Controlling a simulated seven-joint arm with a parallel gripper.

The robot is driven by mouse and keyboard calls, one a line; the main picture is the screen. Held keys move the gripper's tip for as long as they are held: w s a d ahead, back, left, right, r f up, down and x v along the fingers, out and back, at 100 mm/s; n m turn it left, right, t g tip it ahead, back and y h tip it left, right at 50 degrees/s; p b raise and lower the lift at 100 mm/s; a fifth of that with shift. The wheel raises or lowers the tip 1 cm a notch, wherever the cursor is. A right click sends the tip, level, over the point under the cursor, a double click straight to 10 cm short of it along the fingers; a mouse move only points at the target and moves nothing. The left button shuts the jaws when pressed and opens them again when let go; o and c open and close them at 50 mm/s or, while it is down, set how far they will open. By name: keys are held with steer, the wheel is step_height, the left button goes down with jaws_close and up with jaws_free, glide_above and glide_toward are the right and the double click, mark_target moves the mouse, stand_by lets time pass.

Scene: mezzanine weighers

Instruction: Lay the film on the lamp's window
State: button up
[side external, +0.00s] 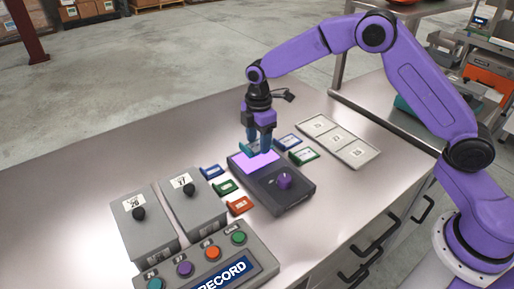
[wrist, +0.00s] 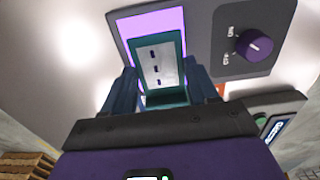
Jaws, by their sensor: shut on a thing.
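The lamp is a dark grey box (side external: 292,198) with a lit lilac window (side external: 262,164) and a purple knob (side external: 284,181). My gripper (side external: 257,150) is over the window end of the lamp, pointing down. It is shut on a teal-framed film (side external: 246,148). In the wrist view the film (wrist: 162,65) sits between my two fingers, its pale middle showing three dark marks. The window (wrist: 135,24) shows beyond and to the left of it, partly covered. The film looks a little above the window; the exact gap is hard to tell.
Blue (side external: 210,171), green (side external: 226,187) and orange (side external: 239,205) films lie left of the lamp; another blue (side external: 288,142) and green (side external: 303,156) lie right. A three-part tray (side external: 368,153) is farther right. Grey boxes (side external: 150,232) and a RECORD panel (side external: 188,262) stand in front.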

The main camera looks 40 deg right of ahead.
mark_target(257, 145)
steer(key=shift+w+f, duration=0.15)
steer(key=shift+f, duration=0.05)
steer(key=shift+w+a+f, duration=0.1)
steer(key=shift+f, duration=1.55)
steer(key=shift+f, duration=0.15)
steer(key=o, duration=1)
step_height(257, 145, up, 12)
steer(key=shift+r, duration=0.25)
